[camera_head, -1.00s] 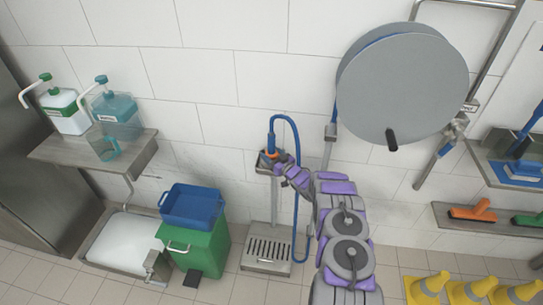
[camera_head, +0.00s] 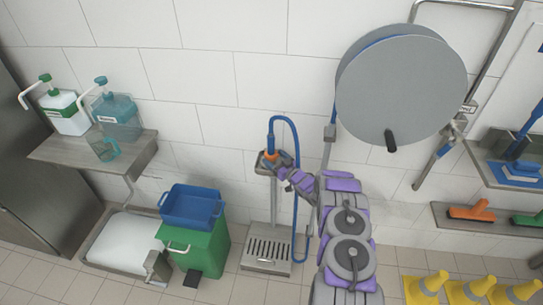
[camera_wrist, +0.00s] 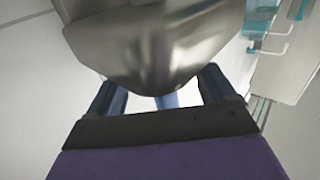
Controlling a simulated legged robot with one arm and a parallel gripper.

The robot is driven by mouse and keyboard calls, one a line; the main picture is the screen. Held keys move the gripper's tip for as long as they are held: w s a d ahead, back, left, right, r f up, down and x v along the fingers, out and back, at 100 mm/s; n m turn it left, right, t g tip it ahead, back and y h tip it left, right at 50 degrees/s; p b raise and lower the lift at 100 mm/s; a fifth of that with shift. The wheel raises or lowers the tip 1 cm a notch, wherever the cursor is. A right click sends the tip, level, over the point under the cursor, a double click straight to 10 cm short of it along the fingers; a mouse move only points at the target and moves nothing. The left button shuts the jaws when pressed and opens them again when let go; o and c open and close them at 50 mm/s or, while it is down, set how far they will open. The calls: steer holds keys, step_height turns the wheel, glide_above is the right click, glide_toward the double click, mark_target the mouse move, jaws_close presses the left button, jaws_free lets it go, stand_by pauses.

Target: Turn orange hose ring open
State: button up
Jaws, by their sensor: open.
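The orange hose ring (camera_head: 270,154) shows as a small orange band at the lower left end of the blue hose (camera_head: 297,165), on top of the metal stand (camera_head: 273,210). My gripper (camera_head: 277,163) is at the ring, at the end of my purple and grey arm, and partly covers this spot. In the wrist view my gripper (camera_wrist: 160,95) is open, with one dark finger on each side. A shiny metal part (camera_wrist: 160,45) fills the space ahead of the fingers. A bit of blue shows between the fingers. The ring cannot be made out in the wrist view.
A grey hose reel (camera_head: 402,88) hangs on the wall above and right of my arm. A green bin (camera_head: 205,245) with a blue crate (camera_head: 192,206) stands left of the stand. A shelf (camera_head: 75,155) holds soap bottles. Yellow cones (camera_head: 428,288) stand at lower right.

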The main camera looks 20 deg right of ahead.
steer(key=p+v, duration=0.2)
steer(key=v, duration=1.2)
steer(key=shift+p, duration=0.3)
steer(key=shift+f, duration=0.1)
